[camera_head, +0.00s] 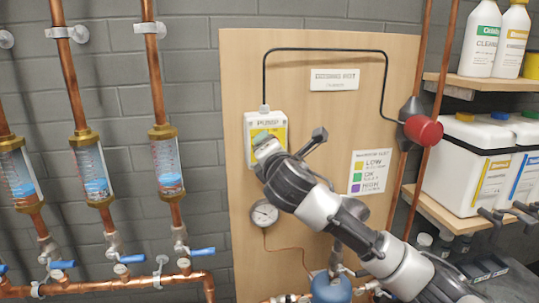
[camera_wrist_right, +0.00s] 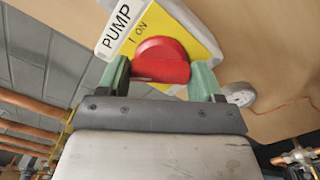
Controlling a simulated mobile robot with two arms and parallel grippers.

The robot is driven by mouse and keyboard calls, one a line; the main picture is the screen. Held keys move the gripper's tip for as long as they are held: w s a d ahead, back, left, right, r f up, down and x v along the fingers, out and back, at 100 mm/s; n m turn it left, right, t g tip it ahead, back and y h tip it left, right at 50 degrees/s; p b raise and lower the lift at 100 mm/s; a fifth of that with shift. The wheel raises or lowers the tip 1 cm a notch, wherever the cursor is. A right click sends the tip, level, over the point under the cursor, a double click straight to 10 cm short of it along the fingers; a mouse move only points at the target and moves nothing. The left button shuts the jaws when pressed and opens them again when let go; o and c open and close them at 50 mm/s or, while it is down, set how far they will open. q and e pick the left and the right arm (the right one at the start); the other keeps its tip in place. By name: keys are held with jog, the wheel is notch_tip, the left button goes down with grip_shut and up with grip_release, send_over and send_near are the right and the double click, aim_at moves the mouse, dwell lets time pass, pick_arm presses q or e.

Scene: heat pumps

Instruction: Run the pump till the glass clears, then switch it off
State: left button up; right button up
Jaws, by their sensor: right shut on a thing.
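The pump switch box (camera_head: 252,121), a white case with a yellow face, is mounted on the wooden board. The right wrist view shows its label "PUMP" (camera_wrist_right: 119,22) and an "I ON" mark beside a red knob (camera_wrist_right: 161,52). My right gripper (camera_head: 265,143) is shut on the knob, with its green fingers (camera_wrist_right: 160,76) on both sides. The gripper hides part of the switch in the head view. Several sight glasses (camera_head: 18,175) (camera_head: 92,172) (camera_head: 167,165) on copper pipes hold bluish liquid, with reddish patches low down. My left gripper is not in view.
A black cable runs from the switch to a red pump (camera_head: 423,132) at right. Blue-handled valves (camera_head: 201,252) line the lower pipe. Shelves with bottles (camera_head: 481,40) and canisters (camera_head: 465,160) stand right.

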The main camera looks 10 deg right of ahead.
jog(key=shift+m, duration=0.5)
jog(key=m+b, duration=0.1)
jog(key=m, duration=0.4)
jog(key=shift+f+m, duration=0.15)
jog(key=shift+m, duration=0.15)
jog(key=o, duration=1)
jog(key=shift+o, duration=0.2)
jog(key=shift+d, duration=0.1)
jog(key=s+p, duration=0.1)
jog(key=s, duration=0.7)
